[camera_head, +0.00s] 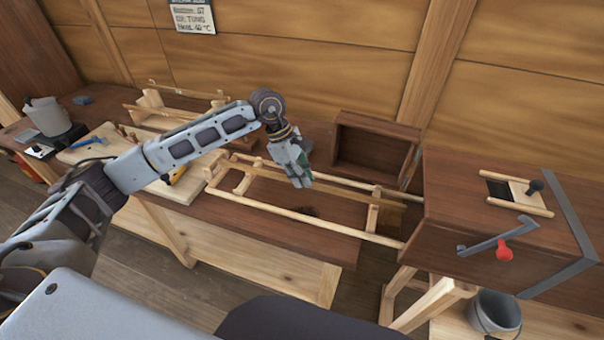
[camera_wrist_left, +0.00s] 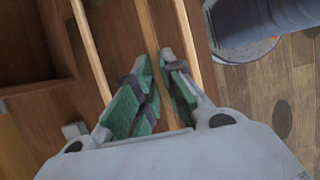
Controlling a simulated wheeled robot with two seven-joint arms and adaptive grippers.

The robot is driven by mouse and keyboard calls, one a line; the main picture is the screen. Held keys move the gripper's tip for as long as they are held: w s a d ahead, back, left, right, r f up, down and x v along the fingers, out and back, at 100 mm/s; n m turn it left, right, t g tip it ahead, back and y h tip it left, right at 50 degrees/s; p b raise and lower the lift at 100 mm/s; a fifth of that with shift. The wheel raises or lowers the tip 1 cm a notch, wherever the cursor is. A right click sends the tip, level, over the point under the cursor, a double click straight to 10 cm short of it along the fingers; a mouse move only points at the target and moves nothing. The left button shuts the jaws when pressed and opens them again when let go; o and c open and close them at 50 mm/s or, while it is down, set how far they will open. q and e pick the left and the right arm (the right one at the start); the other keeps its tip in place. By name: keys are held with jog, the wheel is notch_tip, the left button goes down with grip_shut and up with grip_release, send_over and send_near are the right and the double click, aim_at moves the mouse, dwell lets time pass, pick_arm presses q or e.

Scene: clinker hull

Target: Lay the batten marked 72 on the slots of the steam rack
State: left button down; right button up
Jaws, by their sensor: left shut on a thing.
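My left gripper (camera_head: 302,181) is over the rails of the wooden rack frame (camera_head: 290,213), which runs to the dark steam box (camera_head: 470,205) on the right. In the left wrist view its green-padded fingers (camera_wrist_left: 157,82) are shut on a thin pale batten (camera_wrist_left: 147,28). The batten runs lengthwise between two parallel rails, one to its left (camera_wrist_left: 91,50) and one to its right (camera_wrist_left: 191,42). I cannot read a number on it, nor tell whether it touches the slots. My right gripper is not in view.
An open dark wooden crate (camera_head: 375,146) stands behind the rack. The steam box has a red knob (camera_head: 504,253). A bucket (camera_head: 495,312) stands below it. A rack with thin strips (camera_head: 180,112), a pale board with tools and a grey pot (camera_head: 48,117) lie left.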

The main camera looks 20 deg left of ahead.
pick_arm(q)
jog(key=shift+f+b, duration=0.4)
jog(key=shift+f, duration=0.95)
jog(key=shift+f+b, duration=0.75)
notch_tip(320, 180, down, 2)
jog(key=shift+f+b, duration=0.25)
jog(key=shift+b, duration=0.9)
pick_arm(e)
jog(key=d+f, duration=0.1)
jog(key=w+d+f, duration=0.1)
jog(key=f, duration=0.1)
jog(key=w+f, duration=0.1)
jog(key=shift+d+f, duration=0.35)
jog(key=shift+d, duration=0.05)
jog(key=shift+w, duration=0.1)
